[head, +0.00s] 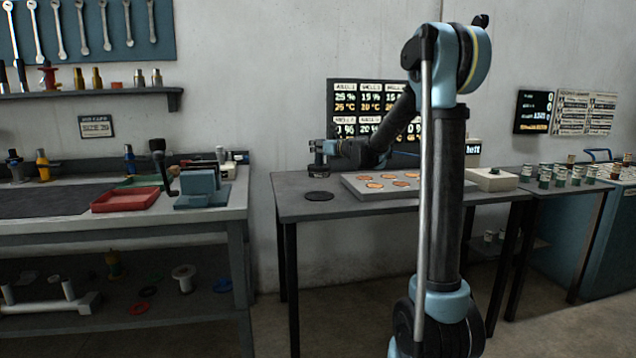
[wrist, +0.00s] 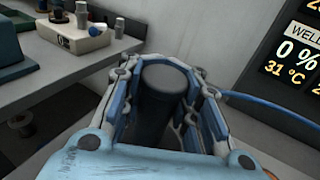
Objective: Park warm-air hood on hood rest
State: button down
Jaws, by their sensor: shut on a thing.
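The dark, round warm-air hood (wrist: 163,100) stands between the blue-grey fingers of my gripper (wrist: 160,85) in the wrist view. The fingers are shut on its sides. In the head view my gripper (head: 326,149) is above the left end of the middle table, and the hood (head: 319,167) shows small and dark there. A flat black disc (head: 319,196), which looks like the hood rest, lies on the tabletop below it, with a visible gap. The lower part of the hood is hidden in the wrist view.
A pale plate (head: 350,187) with several orange round wells lies right of the disc. A white box (head: 491,179) stands beyond it. A left bench (head: 225,212) holds a red tray (head: 125,199). A wall display (head: 345,100) hangs behind. A blue cable (wrist: 270,110) runs right of my gripper.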

aim_at(317, 165)
jog(key=shift+s+f, duration=0.1)
jog(key=shift+f, duration=3.9)
jog(key=c, duration=1.2)
grip_release()
jog(key=v, duration=1.2)
